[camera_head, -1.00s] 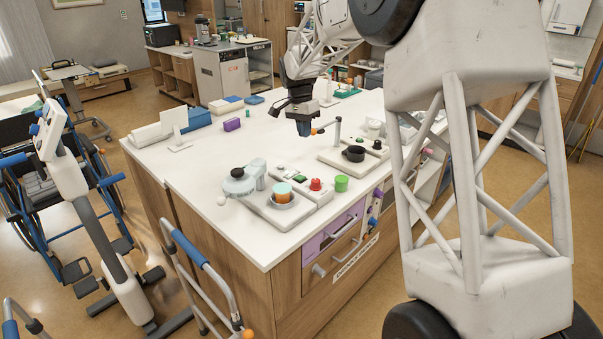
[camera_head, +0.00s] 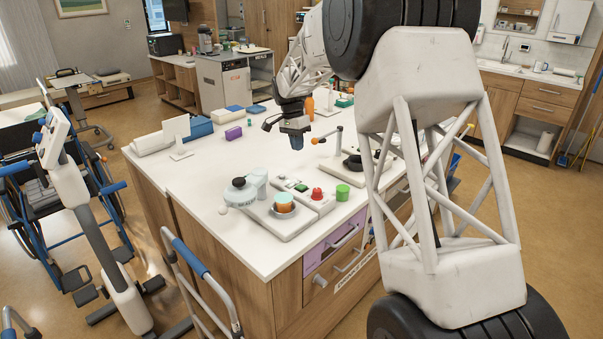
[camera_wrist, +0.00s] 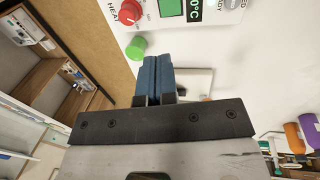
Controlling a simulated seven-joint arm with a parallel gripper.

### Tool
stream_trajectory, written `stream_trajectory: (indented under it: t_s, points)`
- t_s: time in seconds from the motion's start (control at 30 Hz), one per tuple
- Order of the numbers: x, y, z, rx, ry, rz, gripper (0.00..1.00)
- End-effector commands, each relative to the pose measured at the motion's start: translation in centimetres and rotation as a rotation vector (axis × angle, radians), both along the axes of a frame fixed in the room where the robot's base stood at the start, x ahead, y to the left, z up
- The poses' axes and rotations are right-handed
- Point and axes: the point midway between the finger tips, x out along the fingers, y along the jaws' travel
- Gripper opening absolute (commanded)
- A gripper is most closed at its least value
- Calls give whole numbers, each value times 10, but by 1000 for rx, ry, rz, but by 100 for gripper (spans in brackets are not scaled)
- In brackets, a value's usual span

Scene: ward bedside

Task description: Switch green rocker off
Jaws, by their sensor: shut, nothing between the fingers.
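The green rocker (camera_head: 301,188) sits on a light control box (camera_head: 313,199) near the front corner of the bench, behind a red knob (camera_head: 317,193). In the wrist view the green rocker (camera_wrist: 170,7) is at the top edge, partly cut off, between the red knob (camera_wrist: 130,12) marked HEAT and a dark °C display (camera_wrist: 194,10). Whether it is on or off cannot be told. My gripper (camera_head: 296,145) is above the bench, behind the box and apart from it. Its blue fingers (camera_wrist: 158,62) are shut, with nothing between them.
A green cylinder (camera_head: 342,192) stands right of the box. A device with an orange-topped cup (camera_head: 284,203) is at its left. A black round part on a base (camera_head: 353,163) stands at right behind. The bench top (camera_head: 215,170) at left is largely clear.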

Motion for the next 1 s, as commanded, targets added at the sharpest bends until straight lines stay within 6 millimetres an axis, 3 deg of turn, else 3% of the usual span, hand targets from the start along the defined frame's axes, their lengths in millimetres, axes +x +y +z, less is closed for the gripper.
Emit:
stream_trajectory:
  t_s: [0.37, 1.0]
  points:
    - [-4, -4, -26, -1, 2, 0, 0]
    - [-16, -16, -116, -1, 1, 1, 0]
